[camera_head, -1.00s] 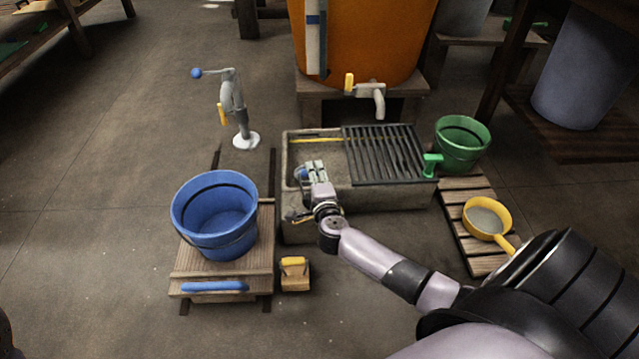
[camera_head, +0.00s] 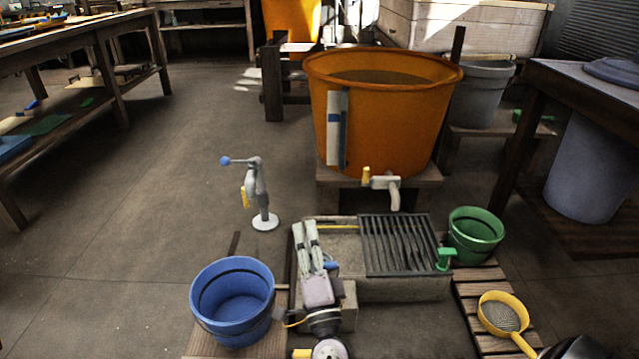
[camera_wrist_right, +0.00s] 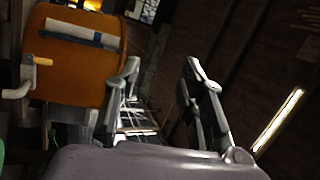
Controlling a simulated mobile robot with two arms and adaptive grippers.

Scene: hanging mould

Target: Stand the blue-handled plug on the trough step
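The blue handle of the plug (camera_head: 331,265) shows just right of my right gripper, at the near left part of the stone trough (camera_head: 400,289). The rest of the plug is hidden behind my gripper and wrist, so I cannot tell whether it stands upright. A pale block, seemingly the trough step (camera_head: 348,308), shows partly behind my wrist. My right gripper (camera_head: 307,226) points away over the trough's left end. In the right wrist view its fingers (camera_wrist_right: 160,80) are wide apart with nothing between them. My left gripper is not in view.
A dark grate (camera_head: 398,245) covers the trough's right part. The blue bucket (camera_head: 232,300) stands left, the green bucket (camera_head: 475,234) right. The orange tub (camera_head: 385,110) with its tap (camera_head: 385,183) is behind. A hand pump (camera_head: 259,195) stands back left; a yellow sieve (camera_head: 502,315) lies front right.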

